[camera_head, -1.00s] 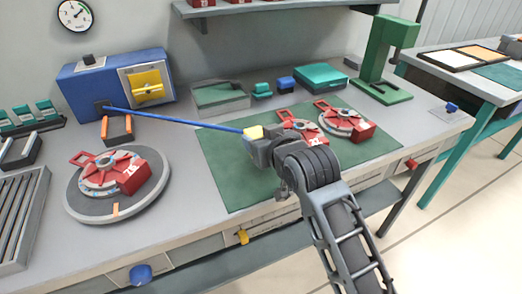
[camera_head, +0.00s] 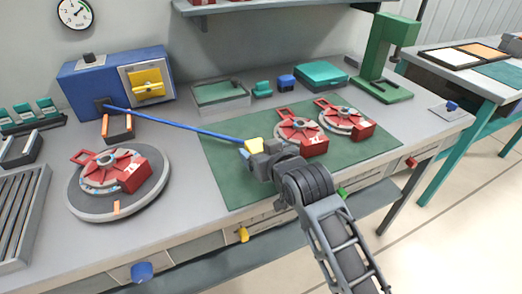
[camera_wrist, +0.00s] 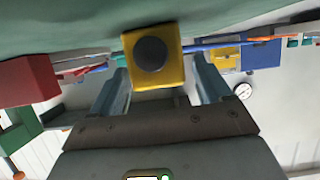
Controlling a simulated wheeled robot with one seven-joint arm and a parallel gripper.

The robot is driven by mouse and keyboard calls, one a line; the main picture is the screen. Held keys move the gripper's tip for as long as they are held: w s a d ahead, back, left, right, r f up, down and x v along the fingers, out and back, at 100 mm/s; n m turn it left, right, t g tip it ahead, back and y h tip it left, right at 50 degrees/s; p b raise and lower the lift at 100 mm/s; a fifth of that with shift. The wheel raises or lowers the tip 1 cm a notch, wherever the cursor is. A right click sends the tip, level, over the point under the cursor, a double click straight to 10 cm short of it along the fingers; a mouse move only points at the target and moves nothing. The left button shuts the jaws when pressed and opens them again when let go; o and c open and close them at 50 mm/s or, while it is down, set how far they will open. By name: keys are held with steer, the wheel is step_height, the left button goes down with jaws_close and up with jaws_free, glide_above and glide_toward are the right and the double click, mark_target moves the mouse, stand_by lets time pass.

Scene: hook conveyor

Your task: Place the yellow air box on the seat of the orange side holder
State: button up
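The yellow air box (camera_head: 254,145) is above the green mat, at the end of a blue hose (camera_head: 180,126) that runs from the blue cabinet. My gripper (camera_head: 252,150) is shut on it. In the wrist view the yellow air box (camera_wrist: 172,75) sits between the two fingers, with a dark round face toward the camera. The orange side holder (camera_head: 117,127) stands on the bench in front of the blue cabinet, left of my gripper. It has orange sides and a dark middle, with nothing visible on its seat.
The blue cabinet (camera_head: 84,88) stands behind the holder. A round turntable (camera_head: 90,211) with a red unit is at front left. Two red units (camera_head: 301,132) stand on the green mat (camera_head: 232,190), right of my gripper. The bench between the holder and mat is clear below the hose.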

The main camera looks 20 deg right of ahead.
steer(key=shift+r, duration=0.1)
steer(key=shift+r, duration=0.15)
steer(key=v, duration=1.2)
steer(key=shift+b, duration=0.3)
